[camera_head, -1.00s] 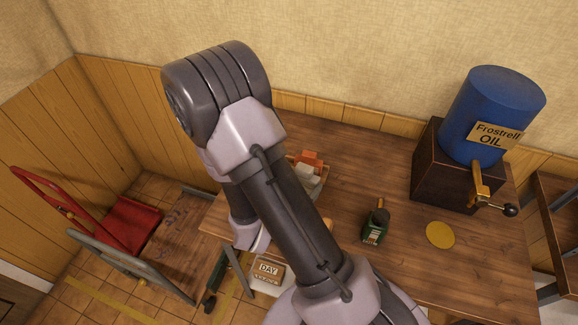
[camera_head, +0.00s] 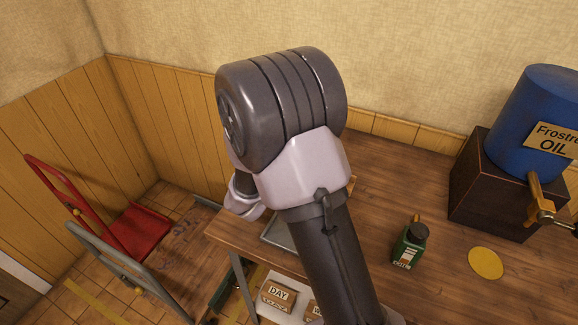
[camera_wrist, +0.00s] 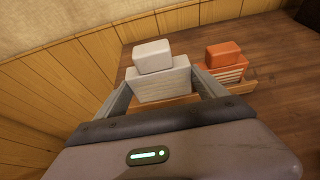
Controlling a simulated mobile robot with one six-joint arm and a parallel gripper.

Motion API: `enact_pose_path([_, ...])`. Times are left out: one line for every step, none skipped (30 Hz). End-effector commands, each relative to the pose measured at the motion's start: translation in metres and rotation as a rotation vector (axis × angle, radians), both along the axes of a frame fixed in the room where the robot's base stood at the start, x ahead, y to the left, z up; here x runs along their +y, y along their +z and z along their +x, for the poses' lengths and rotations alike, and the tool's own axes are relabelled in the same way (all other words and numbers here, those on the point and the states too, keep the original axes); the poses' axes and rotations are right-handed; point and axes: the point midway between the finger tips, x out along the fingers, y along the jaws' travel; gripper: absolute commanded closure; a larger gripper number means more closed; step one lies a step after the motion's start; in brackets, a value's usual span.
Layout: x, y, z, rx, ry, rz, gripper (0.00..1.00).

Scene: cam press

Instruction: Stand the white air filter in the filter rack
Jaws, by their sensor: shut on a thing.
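The white air filter (camera_wrist: 160,84), a ribbed white block with a smaller pale block on top, is between the two fingers of my gripper (camera_wrist: 165,78) in the wrist view. The gripper is shut on it. An orange filter (camera_wrist: 222,55) of the same form stands just to its right, in a low wooden rack (camera_wrist: 241,88). The white filter hides the left part of the rack, so I cannot tell whether its bottom is in the rack or above it. In the head view my arm hides the gripper, both filters and nearly all of the rack.
A green bottle (camera_head: 409,246) and a yellow disc (camera_head: 486,263) are on the wooden table (camera_head: 400,180). A blue oil drum (camera_head: 535,115) stands on a dark box at right. A grey tray (camera_head: 277,232) is partly behind my arm. A red hand truck (camera_head: 138,230) is at left.

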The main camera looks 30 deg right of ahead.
Motion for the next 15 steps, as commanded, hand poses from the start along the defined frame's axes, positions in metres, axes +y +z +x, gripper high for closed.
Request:
enact_pose_path([-0.002,-0.004,0.011,-0.001,0.0,0.0,0.68])
enact_pose_path([-0.003,-0.004,0.018,-0.002,0.001,0.0,0.68])
enact_pose_path([-0.004,-0.004,0.025,-0.001,0.0,0.0,0.68])
enact_pose_path([-0.004,-0.005,0.029,-0.001,0.0,0.0,0.68])
enact_pose_path([-0.005,-0.005,0.032,0.001,0.0,-0.001,0.68])
enact_pose_path([-0.005,-0.005,0.036,0.0,0.001,0.0,0.68])
enact_pose_path([-0.006,-0.007,0.037,0.0,0.001,0.0,0.68])
enact_pose_path([-0.006,-0.01,0.037,0.002,0.001,0.0,0.68])
enact_pose_path([-0.006,-0.017,0.038,0.003,0.001,-0.001,0.68])
enact_pose_path([-0.006,-0.023,0.038,0.003,0.001,0.0,0.68])
enact_pose_path([-0.006,-0.03,0.037,0.003,0.001,0.0,0.68])
enact_pose_path([-0.006,-0.038,0.037,0.003,0.0,0.0,0.68])
enact_pose_path([-0.006,-0.042,0.037,0.002,0.0,-0.001,0.68])
enact_pose_path([-0.006,-0.043,0.037,0.002,0.001,0.0,0.68])
enact_pose_path([-0.006,-0.041,0.037,0.001,0.0,-0.001,0.68])
